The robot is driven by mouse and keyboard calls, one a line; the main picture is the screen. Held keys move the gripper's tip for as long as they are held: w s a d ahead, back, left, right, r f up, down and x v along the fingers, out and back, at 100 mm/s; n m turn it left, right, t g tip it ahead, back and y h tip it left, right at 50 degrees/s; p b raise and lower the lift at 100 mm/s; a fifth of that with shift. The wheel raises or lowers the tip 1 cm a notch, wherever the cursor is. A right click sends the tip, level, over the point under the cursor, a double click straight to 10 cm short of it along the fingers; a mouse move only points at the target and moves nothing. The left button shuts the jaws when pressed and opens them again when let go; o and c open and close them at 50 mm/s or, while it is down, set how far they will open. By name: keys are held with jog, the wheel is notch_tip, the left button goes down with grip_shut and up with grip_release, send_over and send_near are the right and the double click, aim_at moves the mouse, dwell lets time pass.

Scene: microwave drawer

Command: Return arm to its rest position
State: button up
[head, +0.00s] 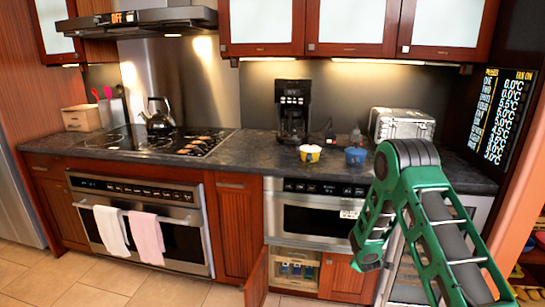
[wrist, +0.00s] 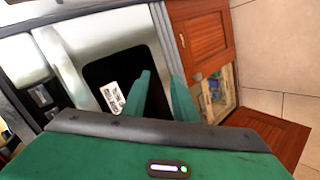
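My green arm (head: 410,185) rises at the right of the head view, bends at a high elbow, and its forearm hangs down in front of the counter's right part. My gripper (wrist: 161,76) shows in the wrist view as two green fingers with a gap between them. Nothing is held in the gap. The fingers point toward the microwave drawer, which shows in the wrist view with a black window and white label (wrist: 112,97). In the head view the steel microwave drawer (head: 308,222) looks shut, and my arm covers its right edge. The fingertips are not clear there.
A lower cabinet (head: 297,262) stands open below the drawer, with its wooden door (head: 256,280) swung outward. Bottles are inside. Tiled floor (head: 180,290) is clear at left.

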jog(key=s+d+r+m+g+h, duration=0.1)
jog(key=s+d+r+m+g, duration=0.1)
jog(key=s+d+r, duration=0.35)
jog(key=s+d+r+m+g, duration=0.1)
jog(key=s+d+r+m, duration=0.2)
jog(key=r, duration=0.5)
jog(key=s+d+r+m+g, duration=0.35)
jog(key=s+r, duration=0.55)
jog(key=s, duration=0.6)
jog(key=s+a+r+m+g+y, duration=0.1)
jog(key=s+a+r+m, duration=0.1)
jog(key=s, duration=0.9)
jog(key=s+a+r+m+g+y, duration=0.2)
jog(key=s+a+r+m, duration=0.1)
jog(key=s, duration=0.8)
jog(key=s+a+r+m+g+y, duration=0.1)
jog(key=s+a+r+m, duration=0.1)
jog(key=s, duration=0.9)
jog(key=shift+s+a+r+m, duration=0.25)
jog(key=shift+r+m, duration=0.1)
jog(key=shift+r, duration=0.2)
